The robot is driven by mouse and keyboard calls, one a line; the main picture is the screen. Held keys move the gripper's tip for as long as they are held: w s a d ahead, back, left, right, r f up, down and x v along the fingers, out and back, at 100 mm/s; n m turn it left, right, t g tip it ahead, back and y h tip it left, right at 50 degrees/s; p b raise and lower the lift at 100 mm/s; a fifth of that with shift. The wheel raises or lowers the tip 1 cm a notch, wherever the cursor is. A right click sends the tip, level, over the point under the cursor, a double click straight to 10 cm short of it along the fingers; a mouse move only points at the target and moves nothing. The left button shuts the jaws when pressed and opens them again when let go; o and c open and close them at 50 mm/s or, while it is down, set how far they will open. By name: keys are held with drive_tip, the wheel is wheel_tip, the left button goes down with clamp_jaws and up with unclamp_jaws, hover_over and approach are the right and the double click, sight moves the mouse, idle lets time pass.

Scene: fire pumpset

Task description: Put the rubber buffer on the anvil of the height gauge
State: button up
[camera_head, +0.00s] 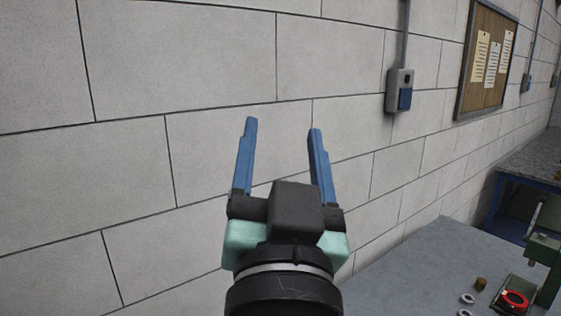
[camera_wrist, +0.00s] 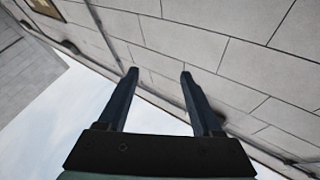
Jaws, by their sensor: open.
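My gripper (camera_head: 283,126) is raised in front of the block wall, its two blue fingers spread with nothing between them. It also shows open and empty in the wrist view (camera_wrist: 159,72). A small brown cylinder (camera_head: 480,284) stands on the grey bench top at the lower right; I cannot tell if it is the rubber buffer. A green stand (camera_head: 545,252) is cut off by the right edge; I cannot tell if it is the height gauge. No anvil can be made out. My gripper is well apart from these things, up and to their left.
The grey bench top (camera_head: 415,262) is bare left of the small parts. Pale rings (camera_head: 467,298) lie near the cylinder, and a red ring (camera_head: 515,300) lies by the green stand. A switch box (camera_head: 399,90) and notice board (camera_head: 487,58) hang on the wall.

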drive_tip(key=s+r+n+t, duration=0.2)
drive_tip(key=s+r+t, duration=0.2)
drive_tip(key=s+r, duration=0.4)
wheel_tip(320, 180, up, 2)
drive_tip(key=shift+r+n, duration=0.1)
drive_tip(key=shift+n, duration=0.2)
drive_tip(key=shift+a, duration=0.1)
